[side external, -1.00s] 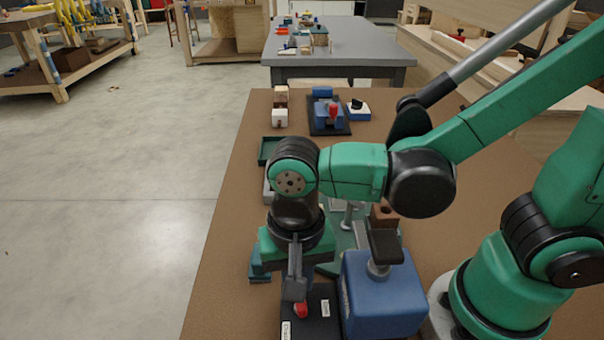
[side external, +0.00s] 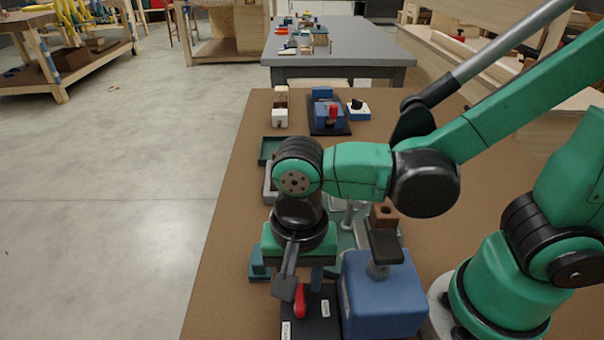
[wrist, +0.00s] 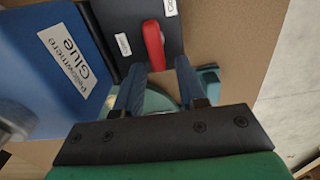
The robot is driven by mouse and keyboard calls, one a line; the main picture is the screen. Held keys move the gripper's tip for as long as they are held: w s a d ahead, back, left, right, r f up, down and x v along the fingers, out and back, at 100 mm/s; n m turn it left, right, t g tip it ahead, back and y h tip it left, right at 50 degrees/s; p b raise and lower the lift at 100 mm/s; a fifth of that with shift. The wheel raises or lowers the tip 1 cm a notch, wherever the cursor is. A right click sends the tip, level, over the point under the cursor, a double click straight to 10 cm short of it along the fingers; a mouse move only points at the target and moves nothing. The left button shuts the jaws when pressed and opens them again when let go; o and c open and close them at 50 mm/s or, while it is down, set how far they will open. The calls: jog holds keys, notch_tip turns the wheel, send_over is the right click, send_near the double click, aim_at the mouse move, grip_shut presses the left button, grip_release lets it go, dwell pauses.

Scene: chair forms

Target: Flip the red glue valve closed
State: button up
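The red glue valve lever (side external: 300,301) stands on a black plate (side external: 322,310) beside the blue glue box (side external: 382,292). In the wrist view the lever (wrist: 153,46) is long and rounded, and its near end lies by the gap between my fingertips. White labels sit on the plate near the lever; one (wrist: 123,44) is beside it and one (wrist: 170,8) beyond its far end. My gripper (wrist: 160,66) is open, its two fingers apart. In the side view a dark fingertip is just left of the lever; contact cannot be told.
A green tray (side external: 268,150), a white block (side external: 280,118) and a blue fixture (side external: 326,112) are farther back. The brown tabletop left of the plate (side external: 225,290) is clear.

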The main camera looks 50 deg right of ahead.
jog(key=shift+o, duration=0.3)
jog(key=shift+r, duration=2.85)
jog(key=w+d+n+t, duration=0.3)
jog(key=d+n, duration=0.1)
jog(key=d, duration=0.3)
jog(key=w+d+r+n+t, duration=0.1)
jog(key=w+d+n+t, duration=0.2)
jog(key=d+n+t, duration=0.1)
jog(key=d+n, duration=0.1)
jog(key=d, duration=0.1)
jog(key=shift+d+r, duration=0.25)
jog(key=shift+d, duration=0.1)
